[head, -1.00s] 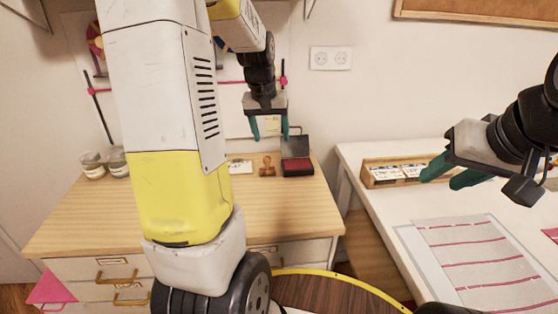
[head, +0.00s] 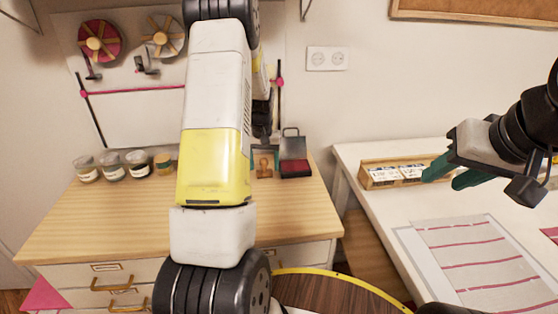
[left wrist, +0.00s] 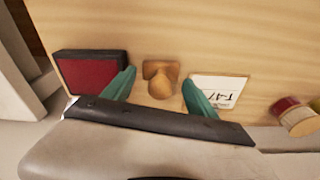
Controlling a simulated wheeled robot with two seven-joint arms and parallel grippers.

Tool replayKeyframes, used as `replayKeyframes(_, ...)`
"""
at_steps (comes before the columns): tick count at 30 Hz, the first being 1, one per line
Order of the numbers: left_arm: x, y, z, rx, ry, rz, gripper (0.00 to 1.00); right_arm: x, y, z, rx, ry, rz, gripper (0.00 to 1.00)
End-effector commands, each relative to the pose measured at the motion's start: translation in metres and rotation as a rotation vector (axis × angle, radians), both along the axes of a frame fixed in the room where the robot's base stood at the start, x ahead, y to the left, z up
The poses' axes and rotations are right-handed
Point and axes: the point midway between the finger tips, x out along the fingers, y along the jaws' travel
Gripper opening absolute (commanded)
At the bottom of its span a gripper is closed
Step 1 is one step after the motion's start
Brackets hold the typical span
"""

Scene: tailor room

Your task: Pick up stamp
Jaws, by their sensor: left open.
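The wooden stamp (head: 264,164) stands on the wooden dresser top, just left of the red ink pad (head: 296,168). In the left wrist view the stamp (left wrist: 160,80) shows between and beyond the two teal fingertips of my left gripper (left wrist: 160,85), which is open and empty. The fingers look apart from the stamp; the exact height is hard to tell. In the head view my left arm hides most of that gripper. My right gripper (head: 455,178) is at the right over the white table, its teal fingers apart and empty.
The ink pad (left wrist: 92,75) lies close to the left finger and a white card (left wrist: 218,90) close to the right finger. Several jars (head: 137,164) stand on the dresser's left. A wooden box of cards (head: 395,173) and a lined sheet (head: 470,260) lie on the white table.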

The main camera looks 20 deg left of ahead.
Motion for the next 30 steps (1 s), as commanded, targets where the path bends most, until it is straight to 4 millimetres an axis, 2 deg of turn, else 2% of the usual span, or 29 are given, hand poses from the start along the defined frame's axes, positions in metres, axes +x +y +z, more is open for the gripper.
replayKeyframes(3, 0.0016, 0.0001, -0.0158, 0.000, 0.001, 0.000, 0.67, 0.0000, 0.0000, 0.0000, 0.000, 0.000, 0.000, 0.40)
replayKeyframes(10, 0.0024, 0.0003, -0.0178, 0.000, -0.001, 0.000, 0.67, 0.0000, 0.0000, 0.0000, 0.000, 0.000, 0.000, 0.40)
replayKeyframes(18, 0.0023, 0.0003, -0.0175, 0.000, -0.001, 0.000, 0.15, 0.0000, 0.0000, 0.0000, 0.000, 0.000, 0.000, 0.40)
replayKeyframes(26, 0.0024, 0.0004, -0.0163, 0.001, -0.002, 0.000, 0.15, 0.0000, 0.0000, 0.0000, 0.000, 0.000, 0.000, 0.40)
replayKeyframes(30, 0.0031, 0.0005, -0.0089, 0.001, -0.004, 0.000, 0.15, 0.0000, 0.0000, 0.0000, 0.000, 0.000, 0.000, 0.40)
